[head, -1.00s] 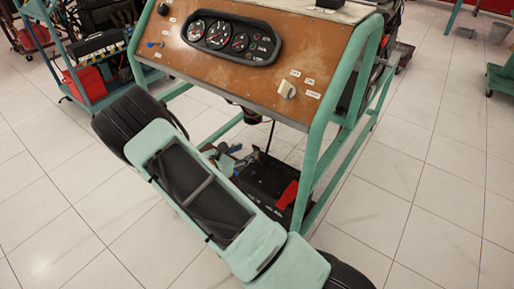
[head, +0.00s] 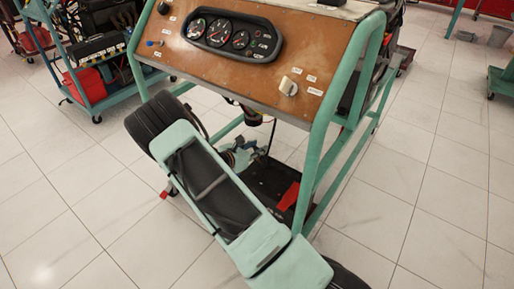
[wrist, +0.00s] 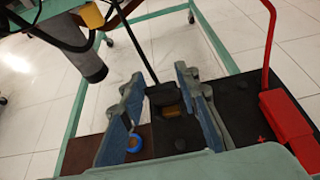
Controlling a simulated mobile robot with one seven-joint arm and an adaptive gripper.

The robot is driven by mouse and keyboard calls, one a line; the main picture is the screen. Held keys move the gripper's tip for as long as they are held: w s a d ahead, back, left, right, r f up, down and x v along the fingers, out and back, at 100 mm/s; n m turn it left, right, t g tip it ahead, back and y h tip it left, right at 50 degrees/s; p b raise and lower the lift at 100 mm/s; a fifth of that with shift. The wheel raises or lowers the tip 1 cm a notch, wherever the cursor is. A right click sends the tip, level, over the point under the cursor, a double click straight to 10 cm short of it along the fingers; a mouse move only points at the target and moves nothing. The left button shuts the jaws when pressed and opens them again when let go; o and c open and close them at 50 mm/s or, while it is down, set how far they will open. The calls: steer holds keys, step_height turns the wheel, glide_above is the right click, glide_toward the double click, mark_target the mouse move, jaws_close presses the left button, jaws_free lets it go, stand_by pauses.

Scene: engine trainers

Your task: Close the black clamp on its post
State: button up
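The black clamp (wrist: 173,128) sits low between the fingers of my gripper (wrist: 158,84) in the wrist view. A black cable rises from it, and a small brass-coloured patch, perhaps its post, shows at it. The blue-grey fingers stand apart on either side, and my gripper is open. I cannot tell whether either finger touches the clamp, or how wide its jaws are. The black battery (wrist: 240,103) lies to the right. In the head view my gripper (head: 240,153) is small and partly hidden by my arm, beside the battery (head: 268,176); the clamp cannot be made out there.
A red clamp or cover (wrist: 287,115) with a red cable is on the battery's right. A dark cylinder (wrist: 87,60) hangs at upper left. A blue ring (wrist: 134,143) shows beside the left finger. The trainer's green frame (head: 322,130) and instrument panel (head: 200,50) surround the space.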

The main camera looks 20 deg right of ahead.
jaws_close()
steer(key=shift+s+a+f, duration=0.15)
steer(key=shift+a, duration=0.05)
steer(key=s+a+f+b, duration=0.2)
steer(key=s+a+f, duration=0.2)
steer(key=a+f, duration=0.2)
steer(key=shift+s+a+f, duration=0.15)
steer(key=shift+a, duration=0.05)
steer(key=c, duration=0.6)
jaws_free()
steer(key=shift+r, duration=0.2)
steer(key=o, duration=1.1)
steer(key=shift+d+r, duration=0.15)
